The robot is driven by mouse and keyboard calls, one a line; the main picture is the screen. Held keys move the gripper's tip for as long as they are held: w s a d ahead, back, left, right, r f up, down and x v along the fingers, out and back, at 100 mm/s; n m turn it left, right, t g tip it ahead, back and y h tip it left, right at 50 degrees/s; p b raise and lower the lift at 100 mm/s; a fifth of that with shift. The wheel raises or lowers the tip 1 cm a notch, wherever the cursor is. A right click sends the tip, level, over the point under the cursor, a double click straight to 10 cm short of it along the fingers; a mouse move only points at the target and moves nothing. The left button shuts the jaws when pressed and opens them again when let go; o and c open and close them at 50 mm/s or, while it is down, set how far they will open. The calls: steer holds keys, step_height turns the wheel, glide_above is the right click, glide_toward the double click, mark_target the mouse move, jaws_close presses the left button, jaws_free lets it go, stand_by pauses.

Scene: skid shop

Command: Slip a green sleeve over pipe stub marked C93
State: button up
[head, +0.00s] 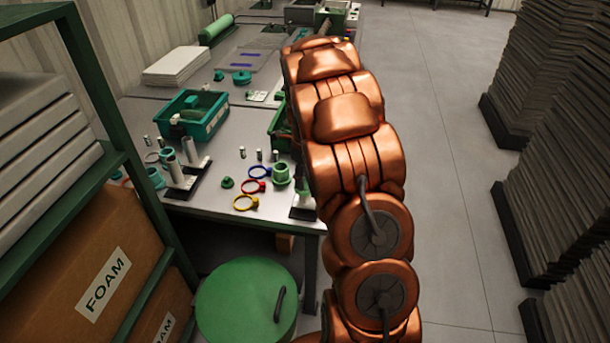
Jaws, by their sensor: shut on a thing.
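My gripper is not in view; the copper links of my arm hide the right part of the table, and I cannot see what it holds. I can read no C93 mark. A green flanged sleeve (281,173) stands on the table. A teal sleeve (155,179) stands at the left edge.
Green bins (208,127) sit on the grey table (225,207) behind the stubs. A green drum (245,300), a shelf with foam boxes (95,265) and dark stacks (555,130) flank the floor.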

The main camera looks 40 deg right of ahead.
steer(key=o, duration=1.2)
step_height(320, 180, up, 11)
steer(key=p, duration=0.2)
steer(key=shift+p, duration=0.35)
stand_by(1.2)
stand_by(0.7)
